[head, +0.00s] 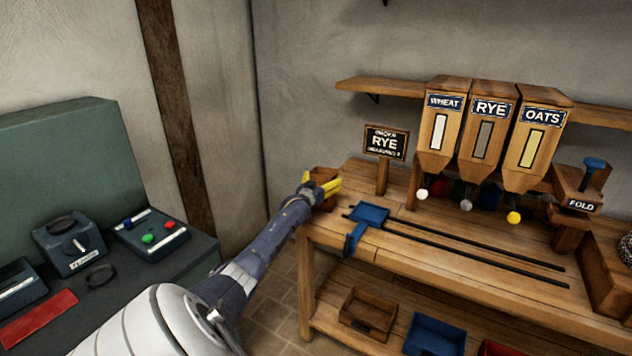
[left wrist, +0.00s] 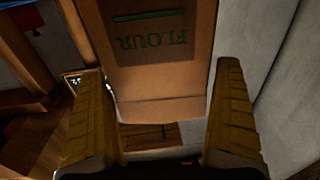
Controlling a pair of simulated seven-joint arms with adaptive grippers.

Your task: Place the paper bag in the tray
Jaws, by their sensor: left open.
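The paper bag (left wrist: 155,60) is brown with upside-down green FLOUR lettering in the left wrist view. It lies ahead of and between the spread yellow fingers of my left gripper (left wrist: 172,120), with gaps on both sides. In the head view my left gripper (head: 325,187) is at the left end of the wooden bench, with a small brown shape at its fingers, largely hidden. A wooden tray (head: 348,318), a blue tray (head: 435,340) and part of a red one (head: 497,348) are on the lower shelf. I cannot tell which is the task's tray. My right gripper is not in view.
On the bench (head: 455,215), a blue carriage (head: 370,214) sits on two dark rails. A RYE sign (head: 385,143) and hoppers for wheat, rye and oats (head: 490,125) stand behind. A FOLD device (head: 580,200) is at right. A dark console (head: 75,245) stands at left.

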